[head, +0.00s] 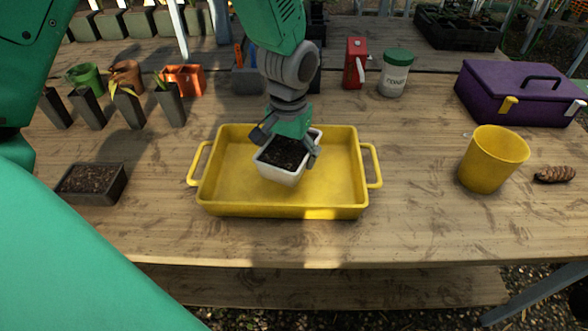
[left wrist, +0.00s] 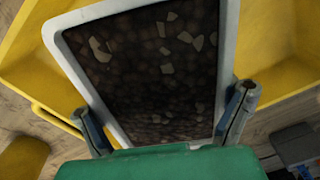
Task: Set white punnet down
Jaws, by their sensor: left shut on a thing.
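The white punnet (head: 284,174), filled with dark soil, is within the outline of the yellow tray (head: 345,212). My left gripper (head: 287,145) is shut on the punnet from above, with a finger at each side. In the left wrist view the punnet's pale rim (left wrist: 72,52) and soil with light flecks fill the middle, between the two fingers of my left gripper (left wrist: 168,115). The yellow tray (left wrist: 285,45) shows around it. I cannot tell whether the punnet's base touches the tray floor. My right gripper is not in view.
A yellow cup (head: 490,162) and a pine cone (head: 555,174) stand right of the tray. A dark soil-filled pot (head: 100,190) is at left. A purple box (head: 520,95), white jar (head: 394,82) and red can (head: 354,65) are behind. Bare wood lies in front.

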